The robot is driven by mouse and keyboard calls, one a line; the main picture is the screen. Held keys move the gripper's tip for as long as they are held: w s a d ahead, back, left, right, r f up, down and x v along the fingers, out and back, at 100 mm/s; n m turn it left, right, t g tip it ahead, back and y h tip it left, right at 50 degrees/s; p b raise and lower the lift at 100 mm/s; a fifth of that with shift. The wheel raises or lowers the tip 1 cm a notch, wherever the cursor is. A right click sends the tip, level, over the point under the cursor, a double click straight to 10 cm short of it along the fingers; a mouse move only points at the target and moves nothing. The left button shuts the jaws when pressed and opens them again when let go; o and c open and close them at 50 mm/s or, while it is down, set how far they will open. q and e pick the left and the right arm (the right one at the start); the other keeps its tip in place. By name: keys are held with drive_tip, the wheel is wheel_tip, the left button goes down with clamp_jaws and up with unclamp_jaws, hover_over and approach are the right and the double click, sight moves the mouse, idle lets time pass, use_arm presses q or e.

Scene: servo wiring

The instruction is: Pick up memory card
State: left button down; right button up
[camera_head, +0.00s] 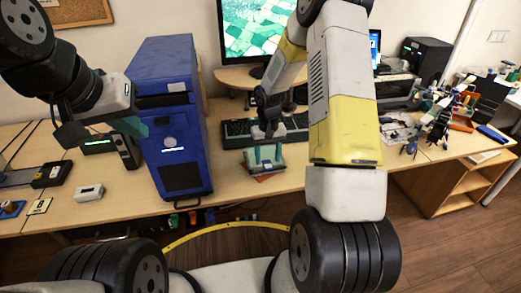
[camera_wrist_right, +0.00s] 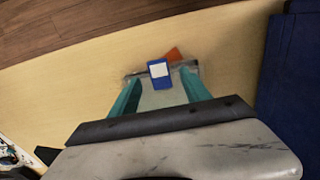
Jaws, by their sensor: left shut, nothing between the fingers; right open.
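The memory card (camera_wrist_right: 158,70), small and blue with a white label, shows in the right wrist view ahead of my right gripper (camera_wrist_right: 155,88). It lies between the lines of the two teal fingers, at the edge of a small grey object (camera_wrist_right: 163,96). My right gripper is open; I cannot tell whether a finger touches the card. In the head view my right gripper (camera_head: 264,158) is low over the desk in front of the keyboard, and I cannot make out the card there. My left gripper (camera_head: 138,126) is shut and empty, raised at the left of the blue computer tower (camera_head: 178,120).
An orange piece (camera_wrist_right: 174,54) lies beside the card. The black keyboard (camera_head: 238,134) and monitor (camera_head: 254,35) are behind my right gripper. A small white device (camera_head: 89,192) and a black box (camera_head: 52,173) sit at left. Desk between tower and right gripper is mostly clear.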

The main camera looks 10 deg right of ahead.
drive_tip(key=shift+f, duration=0.7)
drive_tip(key=shift+c, duration=0.3)
clamp_jaws()
